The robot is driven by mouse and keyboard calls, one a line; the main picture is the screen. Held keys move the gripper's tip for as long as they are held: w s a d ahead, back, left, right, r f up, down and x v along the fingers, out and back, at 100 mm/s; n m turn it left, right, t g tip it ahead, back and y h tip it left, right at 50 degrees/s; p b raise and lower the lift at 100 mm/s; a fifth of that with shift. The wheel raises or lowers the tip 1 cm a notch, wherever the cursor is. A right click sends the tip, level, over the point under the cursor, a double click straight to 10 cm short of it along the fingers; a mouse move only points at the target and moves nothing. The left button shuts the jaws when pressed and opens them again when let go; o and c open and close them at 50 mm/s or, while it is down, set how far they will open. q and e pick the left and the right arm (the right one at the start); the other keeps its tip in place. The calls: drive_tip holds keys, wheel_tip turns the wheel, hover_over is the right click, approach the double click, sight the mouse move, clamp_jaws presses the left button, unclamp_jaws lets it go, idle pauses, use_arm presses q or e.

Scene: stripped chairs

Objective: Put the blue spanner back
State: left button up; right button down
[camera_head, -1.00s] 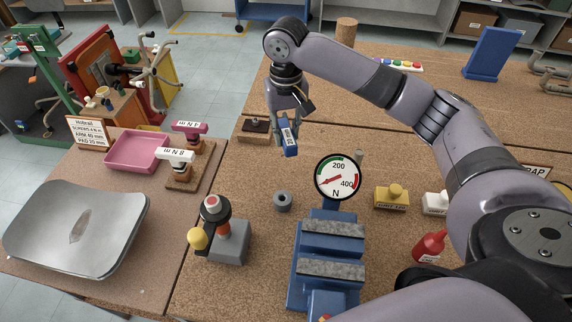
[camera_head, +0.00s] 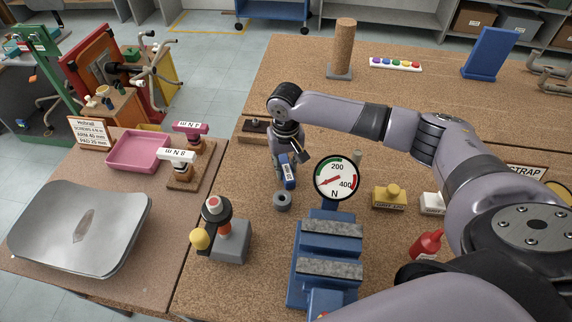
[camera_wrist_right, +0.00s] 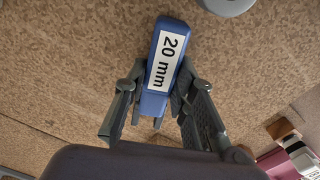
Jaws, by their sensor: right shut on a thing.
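My right gripper (camera_head: 287,172) is shut on the blue spanner (camera_head: 289,173), which has a white label. In the wrist view, the spanner (camera_wrist_right: 166,65) sits between the two fingers and its label reads "20 mm". The gripper holds it above the brown bench, just behind a grey ring (camera_head: 283,203) in the head view; I cannot tell its height. A white-headed tool (camera_head: 177,156) and a pink-headed tool (camera_head: 190,128), both with N m labels, stand on a wooden holder (camera_head: 184,184) to the left. My left gripper is not in view.
A force gauge (camera_head: 337,178) stands behind a blue vise (camera_head: 330,255), right of the gripper. A grey device with a yellow knob (camera_head: 226,240) is in front. A pink tray (camera_head: 137,152) and metal pan (camera_head: 82,228) are left. A dark-topped block (camera_head: 255,126) lies behind.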

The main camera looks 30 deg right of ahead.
sight(286, 167)
drive_tip(key=c, duration=1.3)
unclamp_jaws()
drive_tip(key=shift+f, duration=0.1)
drive_tip(key=shift+c, duration=0.2)
wheel_tip(286, 167, up, 12)
drive_tip(key=b, duration=0.2)
drive_tip(key=shift+r, duration=0.2)
drive_tip(key=shift+f, duration=0.1)
